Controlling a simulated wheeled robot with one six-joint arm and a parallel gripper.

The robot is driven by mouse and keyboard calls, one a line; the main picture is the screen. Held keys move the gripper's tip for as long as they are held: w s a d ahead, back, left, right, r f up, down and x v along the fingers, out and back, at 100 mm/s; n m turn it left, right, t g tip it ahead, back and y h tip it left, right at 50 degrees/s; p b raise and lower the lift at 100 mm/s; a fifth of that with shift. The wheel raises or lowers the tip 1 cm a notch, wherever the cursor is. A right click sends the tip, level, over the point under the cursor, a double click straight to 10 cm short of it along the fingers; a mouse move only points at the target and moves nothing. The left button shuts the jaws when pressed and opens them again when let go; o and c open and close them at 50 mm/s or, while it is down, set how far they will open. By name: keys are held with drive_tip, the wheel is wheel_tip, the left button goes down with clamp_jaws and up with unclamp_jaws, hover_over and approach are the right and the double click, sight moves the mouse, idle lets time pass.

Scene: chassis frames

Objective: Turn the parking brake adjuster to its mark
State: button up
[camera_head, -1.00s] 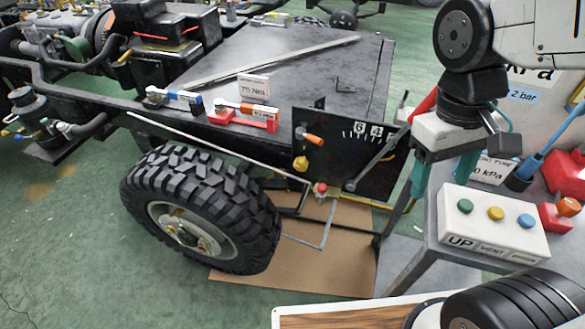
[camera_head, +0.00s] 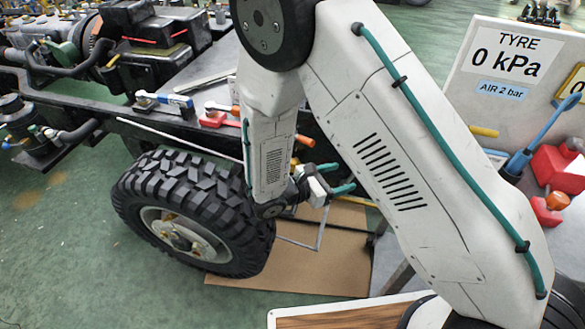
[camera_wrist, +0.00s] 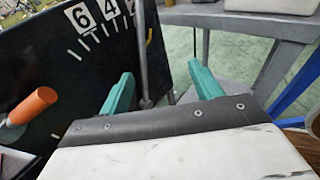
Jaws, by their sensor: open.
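A black panel (camera_wrist: 70,70) with a white tick scale and number labels, 6 and 4 readable, fills the left of the wrist view. A grey lever (camera_wrist: 142,50) runs up from a round pivot (camera_wrist: 146,103) past the scale's right end; its top is cut off. I take it for the adjuster. My gripper (camera_wrist: 160,72) is open and empty, its teal fingers apart. The lever appears between them, nearer the left finger; contact cannot be told. In the head view my gripper (camera_head: 338,178) is beside the wheel, and my arm hides most of the panel.
An orange handle (camera_wrist: 32,106) sticks out of the panel left of my gripper. A large tyre (camera_head: 190,205) stands left of my arm. A grey stand (camera_wrist: 235,60) is to the right in the wrist view. A tyre gauge board (camera_head: 505,55) and red parts are farther right.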

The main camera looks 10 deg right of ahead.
drive_tip(key=w+a+f+n+t+y, duration=0.4)
drive_tip(key=w+a+f+n+t, duration=0.1)
drive_tip(key=a+f+n+t, duration=0.4)
drive_tip(key=n+t+y, duration=0.2)
drive_tip(key=n+y, duration=0.2)
approach(292, 169)
drive_tip(key=x, duration=1)
drive_tip(key=shift+w+d+r, duration=0.1)
drive_tip(key=shift+r, duration=0.05)
drive_tip(key=shift+c, duration=0.3)
drive_tip(key=c, duration=0.9)
